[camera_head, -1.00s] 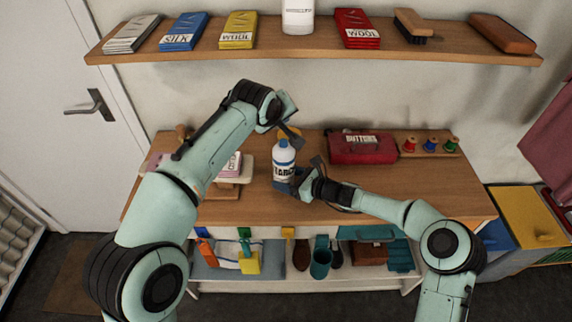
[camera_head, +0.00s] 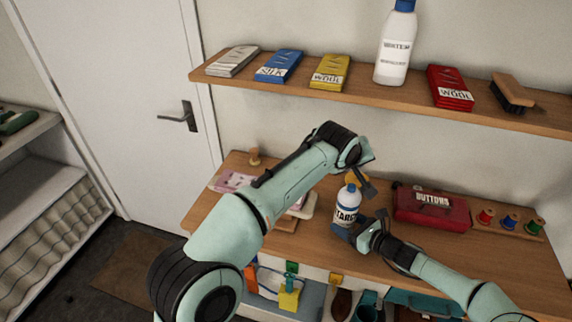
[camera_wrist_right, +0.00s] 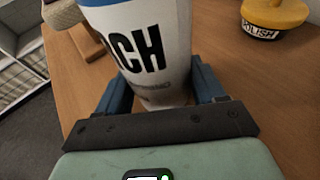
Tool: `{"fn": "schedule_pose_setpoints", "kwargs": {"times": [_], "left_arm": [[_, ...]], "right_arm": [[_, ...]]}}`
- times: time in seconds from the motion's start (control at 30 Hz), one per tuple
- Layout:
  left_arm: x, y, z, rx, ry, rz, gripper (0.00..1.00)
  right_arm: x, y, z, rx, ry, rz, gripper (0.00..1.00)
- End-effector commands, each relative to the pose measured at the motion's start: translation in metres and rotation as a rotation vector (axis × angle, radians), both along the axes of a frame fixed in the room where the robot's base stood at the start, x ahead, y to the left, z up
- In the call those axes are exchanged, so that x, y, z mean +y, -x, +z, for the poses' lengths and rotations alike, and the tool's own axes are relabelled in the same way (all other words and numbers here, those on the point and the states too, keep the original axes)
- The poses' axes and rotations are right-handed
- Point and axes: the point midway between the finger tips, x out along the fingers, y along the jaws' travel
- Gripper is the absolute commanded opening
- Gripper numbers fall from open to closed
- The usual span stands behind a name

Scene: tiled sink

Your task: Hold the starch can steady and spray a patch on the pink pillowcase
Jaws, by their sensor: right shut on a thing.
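The starch can (camera_head: 346,208) is white with a blue cap and dark lettering. It stands upright on the wooden worktop (camera_head: 460,262). My right gripper (camera_head: 350,232) is shut on its lower part; in the right wrist view the two fingers (camera_wrist_right: 155,100) flank the can (camera_wrist_right: 150,50). My left gripper (camera_head: 365,183) is close to the can's top, on its right side in the picture; whether it touches or is open I cannot tell. The pink pillowcase (camera_head: 233,181) lies at the worktop's left, partly hidden by my left arm.
A red buttons box (camera_head: 432,208) and a rack of thread spools (camera_head: 510,222) are right of the can. A yellow polish tin (camera_wrist_right: 275,15) stands near it. The shelf above holds packets, a white bottle (camera_head: 396,45) and a brush (camera_head: 511,92). A door (camera_head: 110,90) is at left.

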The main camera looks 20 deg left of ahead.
Motion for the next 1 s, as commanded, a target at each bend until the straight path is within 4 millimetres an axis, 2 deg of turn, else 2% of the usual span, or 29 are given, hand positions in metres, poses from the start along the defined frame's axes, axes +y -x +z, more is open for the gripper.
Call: {"fn": "schedule_pose_setpoints", "kwargs": {"times": [0.37,0.4,0.47,0.8,1.0], "left_arm": [[0.0,0.0,0.0,0.0,0.0,0.0,0.0],[0.0,0.0,0.0,0.0,0.0,0.0,0.0],[0.0,0.0,0.0,0.0,0.0,0.0,0.0],[0.0,0.0,0.0,0.0,0.0,0.0,0.0],[0.0,0.0,0.0,0.0,0.0,0.0,0.0]], "right_arm": [[0.0,0.0,0.0,-0.001,-0.001,0.0,0.52],[0.0,0.0,0.0,-0.001,-0.001,0.0,0.78],[0.0,0.0,0.0,0.0,0.0,0.0,0.98],[-0.002,0.001,0.001,0.0,0.0,-0.001,0.98],[-0.025,0.015,0.009,-0.001,0.003,-0.004,0.98]]}}
